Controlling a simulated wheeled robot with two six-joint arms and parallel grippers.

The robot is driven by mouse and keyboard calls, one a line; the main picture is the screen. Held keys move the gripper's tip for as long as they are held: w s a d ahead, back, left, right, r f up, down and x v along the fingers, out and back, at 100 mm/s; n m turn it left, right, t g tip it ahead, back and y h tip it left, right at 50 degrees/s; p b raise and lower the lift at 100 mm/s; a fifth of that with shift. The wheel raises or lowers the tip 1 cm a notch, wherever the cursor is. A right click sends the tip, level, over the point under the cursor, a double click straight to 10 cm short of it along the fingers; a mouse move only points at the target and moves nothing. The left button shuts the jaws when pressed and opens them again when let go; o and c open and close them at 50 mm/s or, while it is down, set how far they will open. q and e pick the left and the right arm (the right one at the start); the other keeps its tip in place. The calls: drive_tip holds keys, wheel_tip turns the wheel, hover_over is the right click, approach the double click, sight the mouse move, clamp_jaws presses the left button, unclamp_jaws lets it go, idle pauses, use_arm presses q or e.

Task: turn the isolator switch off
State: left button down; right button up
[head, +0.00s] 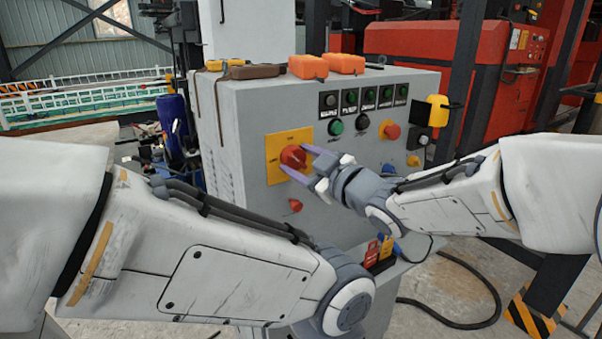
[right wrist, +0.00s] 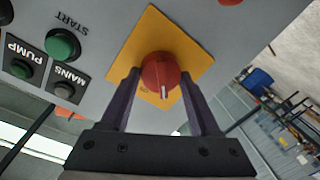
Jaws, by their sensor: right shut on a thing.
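The isolator switch is a red rotary knob (head: 293,156) on a square yellow plate (head: 273,165) on the grey cabinet's front. My right gripper (head: 297,160) reaches it from the right, its purple fingers on either side of the knob and shut on it. In the right wrist view the knob (right wrist: 161,72) sits between the two fingertips, with a white mark on its lower edge and the yellow plate (right wrist: 190,50) behind.
The grey cabinet (head: 235,130) carries buttons (head: 335,127), a red knob (head: 391,131) and a yellow padlock-like box (head: 438,110). A small red knob (head: 295,205) is below the plate. Orange boxes (head: 308,66) lie on top. A black cable (head: 470,322) lies on the floor.

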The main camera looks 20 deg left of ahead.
drive_tip(key=n+b, duration=0.4)
drive_tip(key=shift+s+f, duration=0.1)
drive_tip(key=shift+f, duration=0.1)
drive_tip(key=n+b, duration=0.2)
drive_tip(key=n, duration=0.1)
drive_tip(key=shift+b, duration=0.35)
drive_tip(key=shift+r+n+h+b, duration=0.1)
drive_tip(key=shift+n+h+b, duration=0.3)
drive_tip(key=shift+n+b, duration=0.4)
drive_tip(key=o, duration=1.4)
drive_tip(key=shift+c, duration=0.2)
drive_tip(key=shift+a, duration=0.1)
